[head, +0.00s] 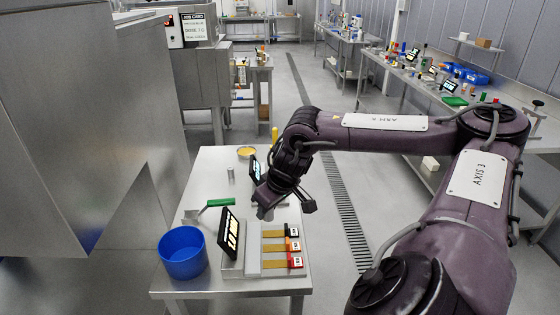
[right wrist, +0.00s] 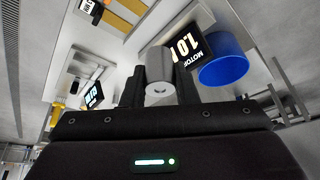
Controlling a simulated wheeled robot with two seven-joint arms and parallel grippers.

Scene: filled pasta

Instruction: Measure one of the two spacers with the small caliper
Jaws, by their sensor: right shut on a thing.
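My right gripper (head: 268,201) reaches over the steel table and is shut on a grey cylindrical spacer (head: 265,212). The right wrist view shows this spacer (right wrist: 158,66) between the two fingers, with a hole in its near end. It appears held above the table. Another small grey cylinder (head: 230,174), probably the second spacer, stands upright toward the back of the table. My left gripper is not in view.
The steel table (head: 205,165) carries a blue bowl (head: 183,254), a tilted black display (head: 228,233) and a tray (head: 253,253) with yellow strips and coloured labelled blocks. A second display (head: 255,168) and a yellow-filled dish (head: 246,152) stand behind. A drain (head: 345,210) runs along the floor.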

